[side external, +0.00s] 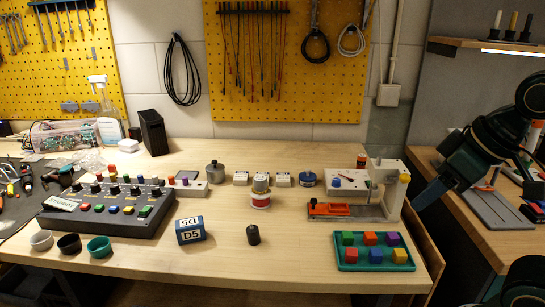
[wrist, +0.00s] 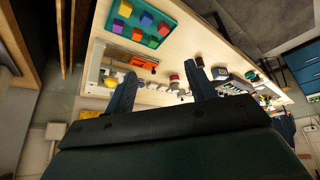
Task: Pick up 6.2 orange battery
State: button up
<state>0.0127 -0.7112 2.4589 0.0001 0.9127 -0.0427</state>
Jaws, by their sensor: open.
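My gripper (side external: 424,200) hangs at the right, just past the bench's right edge, clear of everything. In the wrist view my gripper (wrist: 160,70) is open and empty, its two dark blue fingers apart. No label reading 6.2 is legible. A long orange part (side external: 329,210) lies at the foot of a white bench fixture (side external: 386,187), left of my gripper. It also shows as an orange piece (wrist: 130,57) in the wrist view. I cannot tell whether it is the battery. A short orange-red cylinder (side external: 361,161) shows behind the fixture.
A green tray (side external: 342,267) of coloured blocks sits at the front right. A red-and-white can (side external: 260,194), a black cylinder (side external: 253,235), a blue D5 box (side external: 190,230) and a button console (side external: 105,215) stand further left. The front middle is mostly free.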

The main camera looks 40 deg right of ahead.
jog(key=w+d+r+n+g, duration=0.1)
jog(key=w+d+r+n, duration=0.15)
jog(key=w, duration=0.45)
jog(key=w+d+r+n+g, duration=0.1)
jog(key=w+d+r+n, duration=0.1)
jog(key=w+d+r, duration=0.3)
jog(key=n+g, duration=0.4)
jog(key=n, duration=0.7)
send_over(362, 155)
jog(key=f, duration=2.1)
jog(key=shift+s+a+f, duration=0.1)
jog(key=shift+a+f, duration=0.1)
jog(key=shift+a, duration=0.1)
jog(key=shift+d+f, duration=0.25)
jog(key=shift+f, duration=0.7)
jog(key=shift+f, duration=0.1)
jog(key=shift+f, duration=3.05)
